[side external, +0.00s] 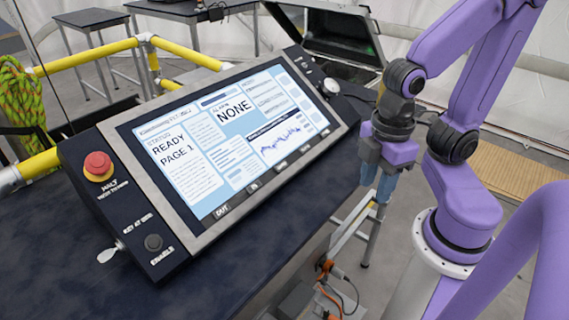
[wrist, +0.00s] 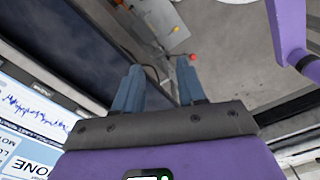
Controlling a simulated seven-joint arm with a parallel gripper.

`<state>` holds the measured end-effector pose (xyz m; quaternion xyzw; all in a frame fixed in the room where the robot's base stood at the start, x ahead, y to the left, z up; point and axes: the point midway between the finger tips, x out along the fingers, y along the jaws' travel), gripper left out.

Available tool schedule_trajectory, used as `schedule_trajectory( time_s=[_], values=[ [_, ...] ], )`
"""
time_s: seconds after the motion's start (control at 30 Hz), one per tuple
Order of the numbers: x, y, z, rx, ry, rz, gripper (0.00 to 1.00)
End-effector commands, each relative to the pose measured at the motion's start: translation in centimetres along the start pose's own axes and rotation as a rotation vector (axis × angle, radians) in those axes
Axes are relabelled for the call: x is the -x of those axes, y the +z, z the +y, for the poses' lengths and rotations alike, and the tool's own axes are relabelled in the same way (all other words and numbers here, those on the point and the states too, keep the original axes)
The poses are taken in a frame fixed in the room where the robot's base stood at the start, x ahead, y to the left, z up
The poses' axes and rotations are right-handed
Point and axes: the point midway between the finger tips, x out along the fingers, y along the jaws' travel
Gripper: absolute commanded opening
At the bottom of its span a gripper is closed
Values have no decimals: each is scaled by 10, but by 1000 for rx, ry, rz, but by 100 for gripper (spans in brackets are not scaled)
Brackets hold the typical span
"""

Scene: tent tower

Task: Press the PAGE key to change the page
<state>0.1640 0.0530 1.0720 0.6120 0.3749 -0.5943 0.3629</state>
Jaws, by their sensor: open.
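A control panel (side external: 180,226) with a large lit screen (side external: 225,145) stands tilted on a dark table. The screen reads READY, PAGE 1 and NONE. A row of small dark keys (side external: 253,187) runs along the screen's lower edge. Their labels are too small to read, so I cannot tell which one is PAGE. My gripper (side external: 384,196) points down, to the right of the panel and apart from it. In the wrist view my gripper (wrist: 160,80) has its two blue fingers spread and empty, with part of the screen (wrist: 30,120) at the left.
An open dark case (side external: 335,35) stands behind. The dark table (side external: 240,265) is clear in front of the panel.

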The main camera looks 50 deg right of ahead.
Motion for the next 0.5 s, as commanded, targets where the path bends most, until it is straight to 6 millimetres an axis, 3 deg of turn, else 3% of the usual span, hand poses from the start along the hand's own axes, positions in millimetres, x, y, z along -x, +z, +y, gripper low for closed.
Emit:
schedule_trajectory(
  time_s=[0.03, 0.1, 0.5],
  values=[
    [0, 0, 0, 0, 0, 0, 23],
    [0, 0, 0, 0, 0, 0, 0],
    [0, 0, 0, 0, 0, 0, 0]
  ],
)
